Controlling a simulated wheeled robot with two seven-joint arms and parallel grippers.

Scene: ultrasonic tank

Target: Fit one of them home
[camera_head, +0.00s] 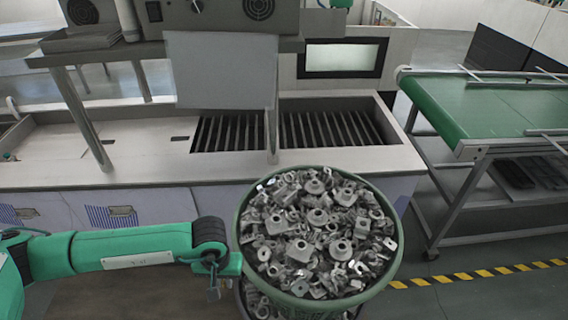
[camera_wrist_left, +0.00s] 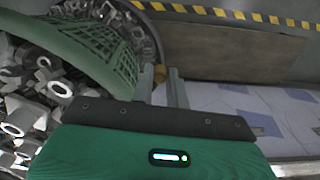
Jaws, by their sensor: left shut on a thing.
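A round green basket (camera_head: 246,262) heaped with grey metal parts (camera_head: 315,225) stands in front of the tank bench. Its meshed side shows in the left wrist view (camera_wrist_left: 85,45). The ultrasonic tank (camera_head: 335,128) with dark slatted openings is behind the basket. My right gripper is not in view.
More grey parts (camera_head: 258,300) lie in a container under the basket. A grey panel (camera_head: 222,70) and posts stand over the bench. A green conveyor (camera_head: 490,105) is at the right, with yellow-black floor tape (camera_head: 480,274) in front. The bench's left surface (camera_head: 130,148) is mostly clear.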

